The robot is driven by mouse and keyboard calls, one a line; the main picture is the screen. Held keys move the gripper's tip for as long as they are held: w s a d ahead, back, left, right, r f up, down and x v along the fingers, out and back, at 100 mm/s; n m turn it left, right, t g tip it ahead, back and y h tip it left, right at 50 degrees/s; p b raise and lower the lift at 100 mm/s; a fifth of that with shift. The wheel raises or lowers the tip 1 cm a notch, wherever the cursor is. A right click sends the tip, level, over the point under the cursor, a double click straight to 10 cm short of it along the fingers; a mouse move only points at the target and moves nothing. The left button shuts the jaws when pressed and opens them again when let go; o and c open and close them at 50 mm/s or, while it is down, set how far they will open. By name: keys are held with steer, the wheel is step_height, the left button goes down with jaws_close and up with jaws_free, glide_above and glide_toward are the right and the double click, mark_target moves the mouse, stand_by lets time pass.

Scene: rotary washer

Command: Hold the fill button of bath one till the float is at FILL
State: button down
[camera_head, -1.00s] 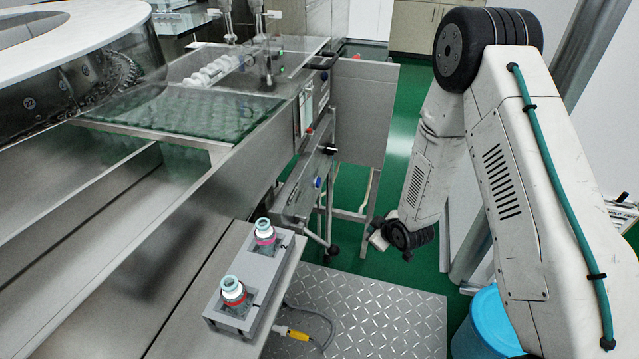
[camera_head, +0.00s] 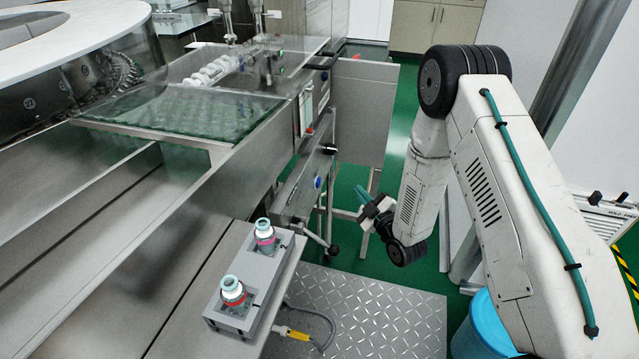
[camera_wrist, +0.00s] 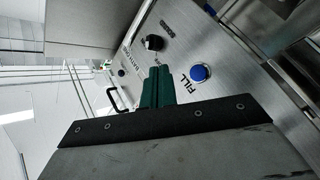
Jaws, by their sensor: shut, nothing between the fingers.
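A blue round button (camera_wrist: 200,73) marked FILL sits on the steel panel (camera_wrist: 185,25) in the wrist view. A blue button (camera_head: 317,183) also shows on the machine's side in the head view. My gripper (camera_head: 362,192) is right of that panel, with its teal fingers shut, empty and apart from the button. In the wrist view the fingertips (camera_wrist: 157,74) are left of the blue button, below a black knob (camera_wrist: 154,43). An upright white gauge-like strip (camera_head: 305,108) is on the machine side; I cannot make out a float or its level.
A grey holder (camera_head: 268,282) with two capped vials stands on the near ledge. A steel plate (camera_head: 365,97) juts out behind my gripper. A black handle (camera_wrist: 113,98) shows in the wrist view. A blue bin (camera_head: 485,325) stands below my arm.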

mark_target(319, 183)
steer(key=shift+a, duration=0.1)
steer(key=w+a, duration=0.3)
steer(key=a, duration=0.5)
steer(key=shift+a, duration=0.15)
stand_by(1.9)
steer(key=shift+a, duration=0.35)
steer(key=shift+w+a, duration=0.2)
steer(key=shift+a, duration=0.2)
stand_by(4.2)
